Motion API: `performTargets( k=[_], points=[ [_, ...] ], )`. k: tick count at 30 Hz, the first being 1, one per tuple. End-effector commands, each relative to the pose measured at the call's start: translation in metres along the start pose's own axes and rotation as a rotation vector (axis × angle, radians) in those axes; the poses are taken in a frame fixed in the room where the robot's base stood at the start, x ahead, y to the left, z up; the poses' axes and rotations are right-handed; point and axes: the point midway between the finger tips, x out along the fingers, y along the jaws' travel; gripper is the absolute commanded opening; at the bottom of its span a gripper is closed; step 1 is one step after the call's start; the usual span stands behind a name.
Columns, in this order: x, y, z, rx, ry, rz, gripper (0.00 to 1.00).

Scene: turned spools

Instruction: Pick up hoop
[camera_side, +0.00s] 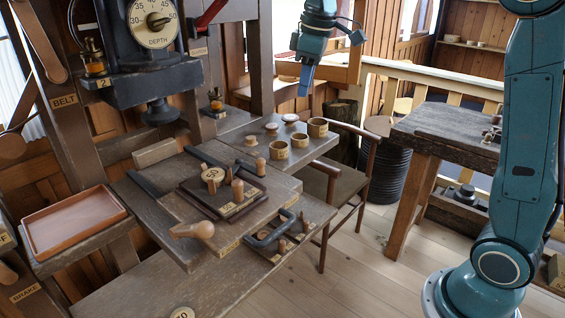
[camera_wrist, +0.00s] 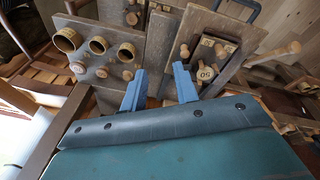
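No part is plainly marked as the hoop at this size. Three round, open-topped wooden rings with small unreadable labels stand on the small side shelf: a larger one (camera_side: 318,128), a middle one (camera_side: 300,140) and a near one (camera_side: 279,150). In the wrist view the rings show at upper left: one (camera_wrist: 67,40), another (camera_wrist: 97,45) and a third (camera_wrist: 126,53). My gripper (camera_side: 305,80) hangs above and behind the shelf, apart from the rings. In the wrist view my gripper (camera_wrist: 158,86) has its two blue fingers spread, with nothing held between them.
Small turned wooden pieces, one a knob (camera_side: 271,128), share the shelf. A dark plate (camera_side: 215,200) with upright pegs lies on the bench. A dark C-shaped clamp (camera_side: 272,229) sits at its front right. A wooden tray (camera_side: 75,222) stands left. A chair (camera_side: 345,180) stands beside the shelf.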

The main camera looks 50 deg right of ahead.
Motion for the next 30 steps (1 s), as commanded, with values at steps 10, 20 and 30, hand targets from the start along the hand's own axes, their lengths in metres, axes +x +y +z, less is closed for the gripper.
performTargets(
  k=[10, 20, 30],
  points=[
    [0.047, 0.054, -0.043, -0.131, -0.068, -0.047, 0.30],
    [0.106, 0.099, -0.067, -0.255, -0.121, -0.102, 0.30],
    [0.152, 0.124, -0.074, -0.343, -0.150, -0.144, 0.30]
  ],
)
